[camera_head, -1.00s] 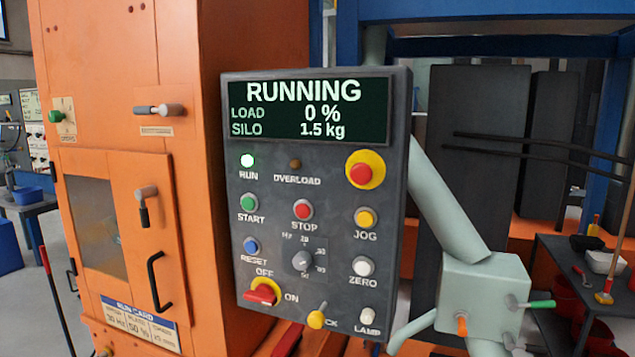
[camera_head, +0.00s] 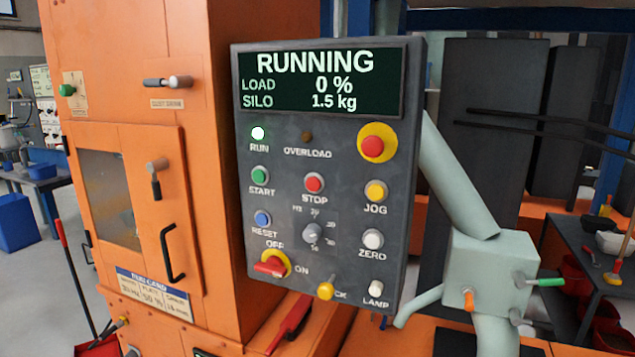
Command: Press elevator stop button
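The grey control panel (camera_head: 330,215) stands in the middle of the view. Its red stop button (camera_head: 314,183) sits above the label STOP, between the green start button (camera_head: 260,175) and the yellow jog button (camera_head: 376,192). The display (camera_head: 320,84) reads RUNNING, load 0 %, silo 1.5 kg. The run lamp (camera_head: 257,133) is lit white. A red emergency button on a yellow ring (camera_head: 376,143) is at the upper right of the panel. Neither of my grippers is in view.
The orange elevator housing (camera_head: 135,60) with a windowed door stands left of the panel. A pale green pipe and box (camera_head: 490,265) are to the right. A dark shelf with trays (camera_head: 600,262) is at the far right. Nothing stands in front of the panel.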

